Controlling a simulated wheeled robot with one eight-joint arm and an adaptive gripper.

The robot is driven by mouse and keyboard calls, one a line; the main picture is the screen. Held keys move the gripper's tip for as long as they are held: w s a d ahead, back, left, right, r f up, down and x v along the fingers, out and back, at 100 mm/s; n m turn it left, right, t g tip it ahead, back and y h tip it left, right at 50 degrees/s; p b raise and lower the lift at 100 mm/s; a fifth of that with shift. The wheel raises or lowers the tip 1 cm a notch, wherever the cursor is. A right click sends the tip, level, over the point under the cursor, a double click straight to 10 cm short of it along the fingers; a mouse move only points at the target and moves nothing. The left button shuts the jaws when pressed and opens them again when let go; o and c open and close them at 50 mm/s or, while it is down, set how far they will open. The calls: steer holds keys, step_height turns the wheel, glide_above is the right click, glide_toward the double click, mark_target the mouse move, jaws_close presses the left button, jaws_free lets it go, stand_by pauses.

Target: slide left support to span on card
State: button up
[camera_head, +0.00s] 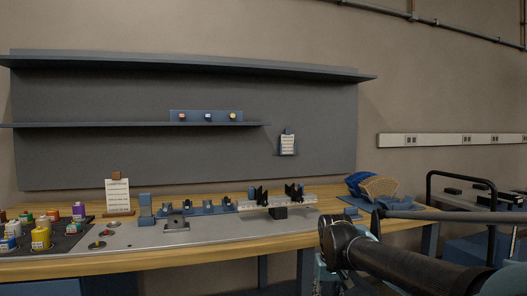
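Two dark supports stand upright on a pale ruled rail (279,203) on the bench: the left support (259,195) and the right support (294,193), with a gap between them. A white card with small print (117,194) stands in a holder at the bench's left. Another small card (288,143) hangs on the grey back panel above the rail. Their text is too small to read. My gripper (342,275) is at the lower right, in front of the bench and apart from the supports. Its fingers are dark and unclear.
A blue fixture strip (207,208) and a grey block (176,222) lie left of the rail. Several coloured containers stand on a dark tray (68,240) at far left. Blue and tan fanned pieces (374,187) stand at the bench's right end. The bench front is mostly clear.

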steer(key=o, duration=0.4)
steer(key=shift+s+r, duration=0.15)
steer(key=o, duration=1)
steer(key=r, duration=0.2)
steer(key=r+n, duration=0.1)
steer(key=shift+w+a, duration=0.35)
steer(key=shift+c, duration=0.2)
steer(key=shift+o, duration=0.2)
steer(key=w+a+r+n, duration=0.2)
steer(key=w+r+n, duration=0.2)
steer(key=w+r, duration=0.3)
steer(key=w+a+r+n+g, duration=0.1)
steer(key=w+a+r+n, duration=0.2)
steer(key=r, duration=1.1)
steer(key=w+n, duration=0.2)
steer(key=w, duration=0.3)
steer(key=shift+a+r, duration=0.25)
steer(key=shift+r, duration=0.15)
steer(key=w+a+r+n+g, duration=0.1)
steer(key=w+a+r+n, duration=1.05)
steer(key=w+r, duration=0.5)
steer(key=f, duration=1.6)
steer(key=shift+a+f, duration=0.25)
steer(key=shift+f, duration=0.15)
steer(key=c, duration=1.3)
